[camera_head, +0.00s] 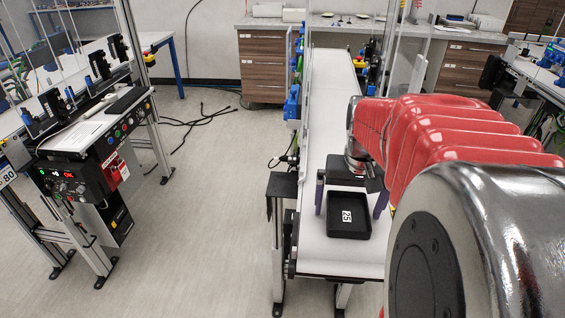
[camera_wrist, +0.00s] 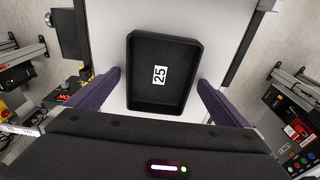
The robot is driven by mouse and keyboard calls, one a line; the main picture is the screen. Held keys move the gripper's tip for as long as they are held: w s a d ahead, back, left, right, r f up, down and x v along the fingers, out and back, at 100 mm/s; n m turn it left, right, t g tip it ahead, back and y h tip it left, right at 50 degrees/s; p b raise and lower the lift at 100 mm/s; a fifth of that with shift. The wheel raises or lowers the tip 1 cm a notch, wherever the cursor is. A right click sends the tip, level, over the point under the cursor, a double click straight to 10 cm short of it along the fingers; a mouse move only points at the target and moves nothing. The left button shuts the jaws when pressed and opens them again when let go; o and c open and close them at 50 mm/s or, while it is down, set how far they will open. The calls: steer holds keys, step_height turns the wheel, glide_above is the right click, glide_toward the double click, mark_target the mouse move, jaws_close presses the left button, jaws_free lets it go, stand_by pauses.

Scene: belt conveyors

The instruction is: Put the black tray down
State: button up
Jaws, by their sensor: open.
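The black tray (camera_head: 348,229) lies flat on the near end of the white conveyor belt (camera_head: 318,252). A white label reading 25 is on its floor, and the tray is empty. My gripper (camera_head: 349,207) is over the belt at the tray's far side. In the wrist view the tray (camera_wrist: 160,99) sits upright on the belt, just beyond my gripper (camera_wrist: 161,93). The two purple fingers are spread wide, one on each side of the tray, with gaps between them and its walls. In the head view my arm hides part of the belt's right side.
A control station with a red-buttoned panel (camera_head: 82,180) stands at the left. Wooden drawers (camera_head: 262,68) under a worktop line the back. Black cables (camera_head: 197,122) lie on the floor between. The belt is clear beyond my gripper.

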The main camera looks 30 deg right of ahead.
mark_target(347, 218)
steer(key=shift+c, duration=0.3)
steer(key=c, duration=1.2)
steer(key=shift+r, duration=0.15)
step_height(347, 218, up, 10)
steer(key=shift+s, duration=0.15)
stand_by(0.8)
